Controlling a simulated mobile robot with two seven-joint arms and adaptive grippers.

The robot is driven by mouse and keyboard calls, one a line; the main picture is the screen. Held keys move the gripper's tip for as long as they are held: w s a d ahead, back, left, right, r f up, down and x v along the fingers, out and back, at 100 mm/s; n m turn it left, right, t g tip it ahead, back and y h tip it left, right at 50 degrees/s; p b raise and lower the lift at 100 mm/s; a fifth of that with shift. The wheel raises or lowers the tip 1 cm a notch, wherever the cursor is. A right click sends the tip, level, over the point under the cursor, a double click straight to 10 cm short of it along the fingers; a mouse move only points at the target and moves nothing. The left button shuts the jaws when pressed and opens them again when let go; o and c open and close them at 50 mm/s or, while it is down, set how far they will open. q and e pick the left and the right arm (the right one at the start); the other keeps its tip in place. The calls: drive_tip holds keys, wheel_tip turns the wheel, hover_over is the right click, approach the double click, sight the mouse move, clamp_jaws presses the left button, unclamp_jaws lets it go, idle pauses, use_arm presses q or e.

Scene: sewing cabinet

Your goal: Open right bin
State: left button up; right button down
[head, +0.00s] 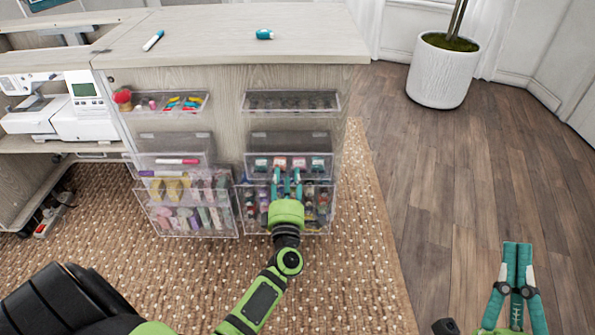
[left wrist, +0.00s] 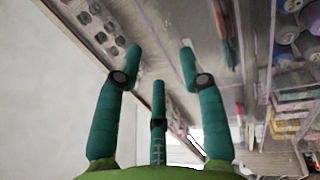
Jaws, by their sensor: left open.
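On the cabinet's end panel, the right-hand column has a clear lower right bin (head: 321,207) full of small coloured bottles or spools. A clear upper right bin (head: 317,166) with white-labelled items sits just above it. My left gripper (head: 286,178) is open in front of these two bins, its fingers pointing at them and hiding part of their middle. I cannot tell whether it touches either one. In the left wrist view the open fingers (left wrist: 160,52) are spread with nothing held between them. My right gripper (head: 518,248) has its fingers together, empty, above the wooden floor.
A clear left bin (head: 190,222) hangs beside the right one. Shallow clear trays (head: 292,102) are fixed higher up. The cabinet top (head: 210,40) holds a pen and a small teal item. A white planter (head: 443,72) stands at the back right. The floor at right is clear.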

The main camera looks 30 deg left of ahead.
sight(288, 168)
use_arm(q)
drive_tip(key=x, duration=0.4)
drive_tip(key=shift+w+b, duration=0.15)
drive_tip(key=shift+b, duration=0.2)
use_arm(e)
drive_tip(key=s+r+n+t+y, duration=0.1)
drive_tip(key=s+r+y, duration=0.1)
drive_tip(key=s+r, duration=0.1)
drive_tip(key=shift+s+r+t+y, duration=0.1)
drive_tip(key=shift+s+t+y, duration=0.2)
drive_tip(key=shift+t+y, duration=0.1)
use_arm(q)
drive_tip(key=shift+c, duration=0.4)
clamp_jaws()
drive_tip(key=shift+f, duration=0.15)
